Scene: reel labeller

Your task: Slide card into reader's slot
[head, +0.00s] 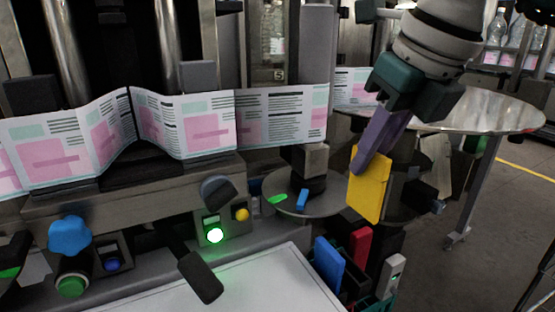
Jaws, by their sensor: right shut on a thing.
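A yellow card (368,187) hangs nearly upright, slightly tilted, at the right of centre in the head view. My right gripper (378,143) comes down from the upper right, with purple fingers shut on the card's top edge. The card is in the air in front of a round metal plate and a dark box (404,192). My left gripper is not in view.
A blue card (329,264) and a red card (360,245) stand upright in a holder below the yellow card. A printed label web (205,125) crosses the machine. A round metal table (490,110) stands at right. A white tray (250,285) lies at front.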

